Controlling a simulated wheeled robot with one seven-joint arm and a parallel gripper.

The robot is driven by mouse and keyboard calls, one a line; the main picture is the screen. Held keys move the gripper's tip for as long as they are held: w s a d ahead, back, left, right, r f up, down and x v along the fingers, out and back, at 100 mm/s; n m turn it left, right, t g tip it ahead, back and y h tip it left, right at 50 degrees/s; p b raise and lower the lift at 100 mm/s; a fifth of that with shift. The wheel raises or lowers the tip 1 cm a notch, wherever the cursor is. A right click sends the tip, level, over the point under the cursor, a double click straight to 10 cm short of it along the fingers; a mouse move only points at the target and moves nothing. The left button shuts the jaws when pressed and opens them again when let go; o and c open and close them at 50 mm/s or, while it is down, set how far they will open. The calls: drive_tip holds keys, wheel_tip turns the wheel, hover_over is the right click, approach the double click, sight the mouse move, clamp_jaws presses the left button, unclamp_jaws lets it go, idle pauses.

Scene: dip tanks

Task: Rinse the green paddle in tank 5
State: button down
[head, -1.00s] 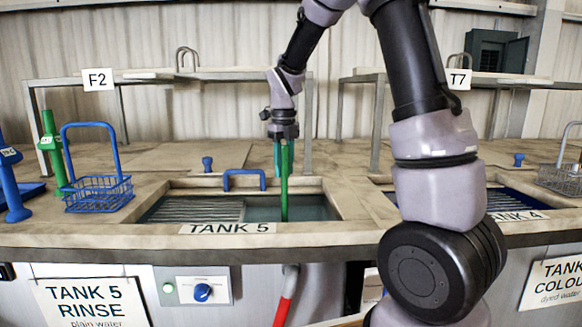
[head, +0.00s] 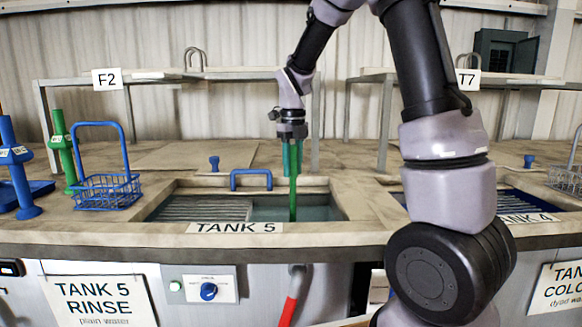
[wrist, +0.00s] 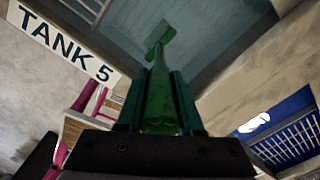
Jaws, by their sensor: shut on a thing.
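The green paddle (head: 293,200) hangs upright from my gripper (head: 292,170). My gripper is shut on its upper part, and its teal fingers flank the shaft. The paddle's lower end is inside the opening of tank 5 (head: 335,198), over its right part. In the wrist view the paddle (wrist: 158,95) runs away from my gripper (wrist: 157,80) towards the grey-blue tank floor or water. I cannot tell exactly how deep its end is in the water. The "TANK 5" label (head: 235,228) is on the front rim.
A slatted grey rack (head: 200,208) fills the tank's left part. A blue handle (head: 251,178) stands at its back edge. A blue basket (head: 105,190), another green handled tool (head: 64,150) and a blue one (head: 18,170) stand left. Tank 4 (head: 520,203) lies right.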

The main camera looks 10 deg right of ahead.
drive_tip(key=shift+a, duration=0.2)
idle(1.4)
drive_tip(key=shift+r, duration=0.15)
wheel_tip(320, 180, up, 18)
idle(0.6)
idle(0.5)
